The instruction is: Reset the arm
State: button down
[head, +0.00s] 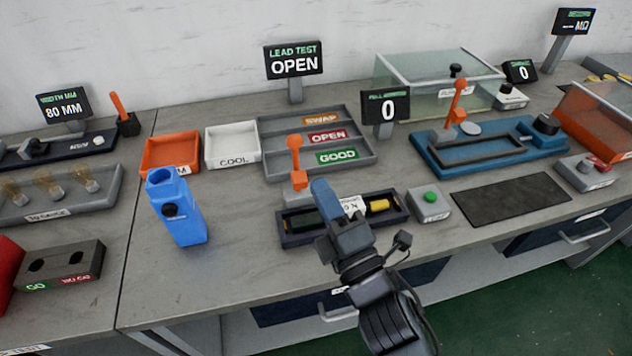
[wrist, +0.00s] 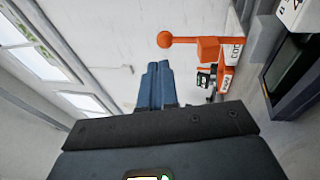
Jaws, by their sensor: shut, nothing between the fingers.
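My gripper (head: 322,190) is raised in front of the lead-test fixture at the middle of the bench in the head view. Its blue fingers are together with nothing between them. In the wrist view the gripper (wrist: 158,70) points towards the white wall, its two blue fingers side by side. The black fixture (head: 290,240) lies behind and below the gripper. It holds a dark item and a yellow-ended piece (head: 377,205), partly hidden by my arm. An orange lever (head: 295,160) stands at its back; it also shows in the wrist view (wrist: 208,48).
A blue bottle-like container (head: 178,215) stands left of my arm. Behind are an orange tray (head: 170,153), a white COOL tray (head: 230,150) and a grey sorting tray (head: 262,145). A green button box (head: 430,203), black mat (head: 510,198) and blue press (head: 440,165) are right.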

jog(key=s+d+f+m+g+h, duration=0.1)
jog(key=s+d+f+m+h, duration=0.1)
jog(key=s+d+m, duration=0.6)
jog(key=s+d+f+m+h, duration=0.25)
jog(key=s+d, duration=0.45)
jog(key=s, duration=0.5)
jog(key=s+d+r+m+g+h, duration=0.1)
jog(key=s+d+r+m+h, duration=0.1)
jog(key=s+m, duration=0.5)
jog(key=s+d+r+m+g+h, duration=0.1)
jog(key=s+d+r+m+h, duration=0.1)
jog(key=s+m, duration=0.4)
jog(key=shift+s+d+r+m+g+h+b, duration=0.35)
jog(key=shift+s+d+h, duration=0.55)
jog(key=shift+s, duration=1.25)
jog(key=shift+d+y, duration=0.25)
